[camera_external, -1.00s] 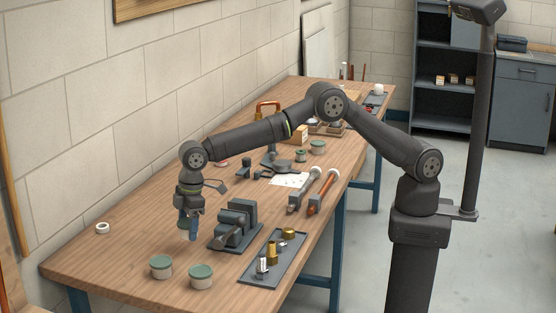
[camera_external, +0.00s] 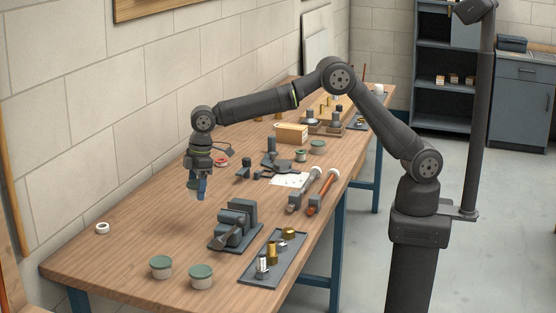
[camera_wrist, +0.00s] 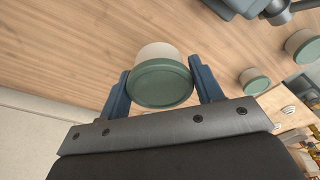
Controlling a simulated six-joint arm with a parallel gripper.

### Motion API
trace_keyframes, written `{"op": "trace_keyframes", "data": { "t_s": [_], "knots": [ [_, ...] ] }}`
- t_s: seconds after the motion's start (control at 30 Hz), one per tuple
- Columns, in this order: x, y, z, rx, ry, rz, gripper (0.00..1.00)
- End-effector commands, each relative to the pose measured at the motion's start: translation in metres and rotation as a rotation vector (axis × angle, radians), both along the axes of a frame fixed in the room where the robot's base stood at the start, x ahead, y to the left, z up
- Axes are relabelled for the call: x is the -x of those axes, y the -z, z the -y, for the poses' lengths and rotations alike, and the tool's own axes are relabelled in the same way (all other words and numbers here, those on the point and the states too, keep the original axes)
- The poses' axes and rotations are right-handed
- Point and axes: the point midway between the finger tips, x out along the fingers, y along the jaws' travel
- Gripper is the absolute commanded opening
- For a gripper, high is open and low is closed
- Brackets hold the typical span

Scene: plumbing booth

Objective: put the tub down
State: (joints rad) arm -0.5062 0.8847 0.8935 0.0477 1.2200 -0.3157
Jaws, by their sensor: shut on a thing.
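A tub (camera_wrist: 158,74) with a pale body and green lid sits between the two blue fingers of my gripper (camera_wrist: 162,88) in the wrist view. The gripper is shut on its sides. In the external view my gripper (camera_external: 199,188) points down over the left half of the bench, behind the vise, and seems to hold the tub above the wood. The fingers mostly hide the tub there.
A dark vise (camera_external: 236,224) and a grey tray (camera_external: 275,258) of fittings are on the near bench (camera_external: 130,240). A white roll (camera_external: 102,228) is at the left. Wood left of the vise is clear.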

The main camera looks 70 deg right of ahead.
Motion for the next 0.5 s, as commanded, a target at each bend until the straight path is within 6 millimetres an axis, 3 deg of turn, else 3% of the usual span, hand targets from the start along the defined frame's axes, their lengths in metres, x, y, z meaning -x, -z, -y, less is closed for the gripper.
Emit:
{"op": "trace_keyframes", "data": {
  "t_s": [0.23, 0.5],
  "knots": [
    [-0.042, -0.002, 0.128, 0.000, 0.188, 0.000, 0.35],
    [-0.057, -0.004, 0.276, 0.000, 0.402, 0.000, 0.35]
  ]
}}
